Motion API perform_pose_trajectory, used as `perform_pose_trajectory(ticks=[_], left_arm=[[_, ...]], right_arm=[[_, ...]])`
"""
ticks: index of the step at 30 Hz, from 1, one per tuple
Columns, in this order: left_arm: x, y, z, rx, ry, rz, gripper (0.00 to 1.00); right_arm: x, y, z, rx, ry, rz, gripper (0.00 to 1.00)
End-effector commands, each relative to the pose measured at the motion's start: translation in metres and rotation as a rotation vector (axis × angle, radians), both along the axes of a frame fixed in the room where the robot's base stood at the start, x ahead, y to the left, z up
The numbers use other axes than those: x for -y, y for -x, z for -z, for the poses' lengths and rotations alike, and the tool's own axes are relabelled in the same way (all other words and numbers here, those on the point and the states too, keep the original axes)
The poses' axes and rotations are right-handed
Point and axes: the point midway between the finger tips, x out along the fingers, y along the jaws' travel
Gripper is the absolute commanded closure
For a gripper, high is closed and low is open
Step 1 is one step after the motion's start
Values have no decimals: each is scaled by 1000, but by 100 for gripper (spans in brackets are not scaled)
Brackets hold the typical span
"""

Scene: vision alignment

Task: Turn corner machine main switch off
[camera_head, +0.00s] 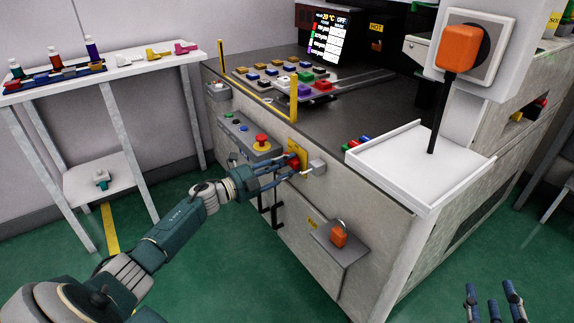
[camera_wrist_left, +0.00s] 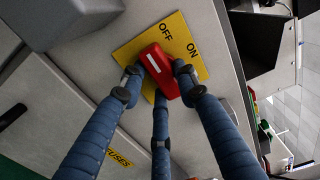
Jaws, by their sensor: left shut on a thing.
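The red main switch knob (camera_wrist_left: 158,72) sits on a yellow plate (camera_wrist_left: 129,50) marked OFF and ON. A white line runs along the knob; its upper end lies left of the OFF mark, away from ON. In the head view the knob (camera_head: 294,162) is on the machine's front face, partly hidden by my fingers. My left gripper (camera_head: 288,172) is shut on the knob, with fingers on both sides of it in the wrist view (camera_wrist_left: 158,84). My right gripper (camera_head: 493,292) is open and empty over the floor at the lower right.
A control box (camera_head: 245,138) with a red emergency button is left of the switch. A small grey box (camera_head: 317,168) is close on its right. An orange knob (camera_head: 339,237) on a grey housing sits lower right. A white side table (camera_head: 75,75) stands left.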

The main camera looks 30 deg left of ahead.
Motion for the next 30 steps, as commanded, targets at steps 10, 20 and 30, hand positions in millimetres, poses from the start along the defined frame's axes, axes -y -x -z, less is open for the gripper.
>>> perform_pose_trajectory(ticks=[10,20,30], left_arm=[[-2,0,0,-1,3,-4,50],[-3,5,1,-1,1,-2,50],[-26,62,3,-5,0,-3,50]], right_arm=[[0,0,0,1,0,0,60],[0,0,0,2,-1,-1,60],[0,0,-1,2,-1,-1,60]])
